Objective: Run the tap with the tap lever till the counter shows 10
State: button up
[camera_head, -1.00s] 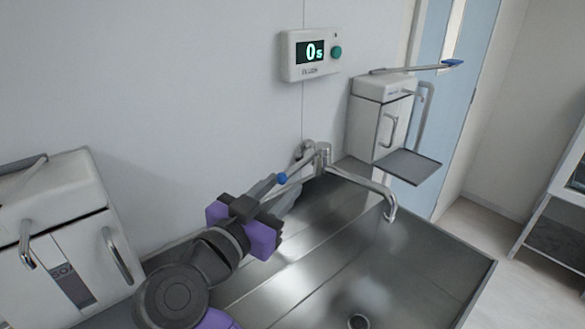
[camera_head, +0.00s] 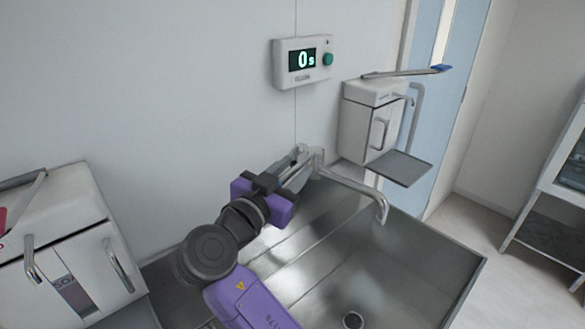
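The counter (camera_head: 303,61) is a white box on the wall with a dark display that reads 0 s and a green button at its right. The tap (camera_head: 345,181) has a curved metal spout over the steel sink (camera_head: 420,250). No water stream is visible. My gripper (camera_head: 300,167) reaches in from the lower left, with its finger end at the tap's body. The tap lever and its blue knob are hidden behind my gripper. Whether my fingers are open, or touch the lever, I cannot tell.
A white dispenser (camera_head: 361,123) with a tray below and a long blue-tipped lever above hangs right of the tap. Another white dispenser (camera_head: 60,235) stands at the left. A shelf unit (camera_head: 560,200) stands at the far right. The space above the sink's right part is free.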

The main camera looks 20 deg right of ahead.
grip_shut()
dwell(1.4)
